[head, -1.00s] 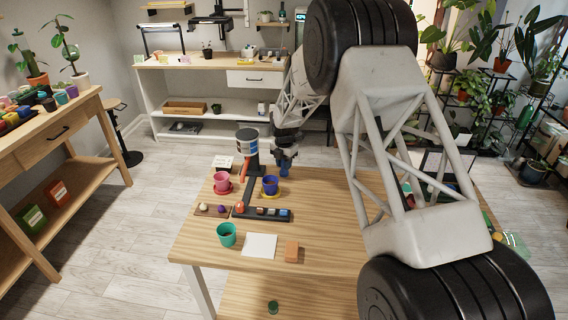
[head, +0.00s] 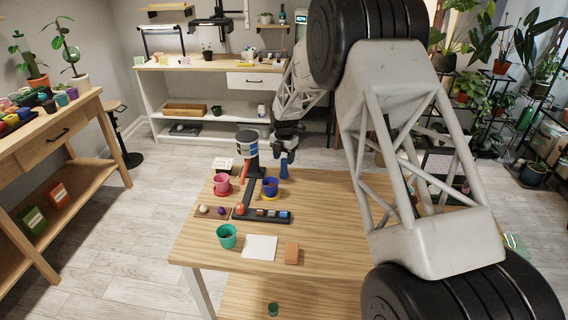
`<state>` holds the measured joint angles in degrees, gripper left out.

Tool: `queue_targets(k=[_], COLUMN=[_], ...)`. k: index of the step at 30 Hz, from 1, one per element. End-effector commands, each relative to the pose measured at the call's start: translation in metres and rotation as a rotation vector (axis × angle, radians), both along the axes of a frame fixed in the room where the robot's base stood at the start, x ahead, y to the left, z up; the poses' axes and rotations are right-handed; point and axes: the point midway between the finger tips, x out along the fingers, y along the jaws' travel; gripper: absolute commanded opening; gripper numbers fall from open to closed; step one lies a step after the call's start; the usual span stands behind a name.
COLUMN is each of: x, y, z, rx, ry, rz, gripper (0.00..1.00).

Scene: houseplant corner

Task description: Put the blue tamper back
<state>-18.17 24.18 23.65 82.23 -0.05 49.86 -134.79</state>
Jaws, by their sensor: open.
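The blue tamper (head: 284,168) stands upright near the far edge of the wooden table, just behind a blue pot. My gripper (head: 288,148) is open and just above it, apart from it or only at its top; the small view does not tell which. The fingers are small and dark here. What the tamper's foot rests on is partly hidden by the blue pot.
The blue pot (head: 270,188), a pink pot (head: 222,184) and a teal pot (head: 226,237) stand on the table (head: 205,254). A dark rack (head: 258,213) holds small coloured pieces. A striped can (head: 247,142) rises left of my gripper. White paper (head: 260,247) lies in front.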

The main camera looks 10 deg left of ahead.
Motion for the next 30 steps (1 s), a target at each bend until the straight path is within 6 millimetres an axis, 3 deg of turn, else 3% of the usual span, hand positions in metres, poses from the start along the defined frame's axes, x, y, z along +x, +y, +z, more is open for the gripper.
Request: queue_targets(k=[9,15,30], x=[0.0,0.0,0.0], y=[0.0,0.0,0.0], z=[0.052,0.073,0.082], rx=[0.0,0.0,0.0], ry=[-0.001,0.0,0.0], rz=[0.0,0.0,0.0], gripper=[0.53,0.53,0.53])
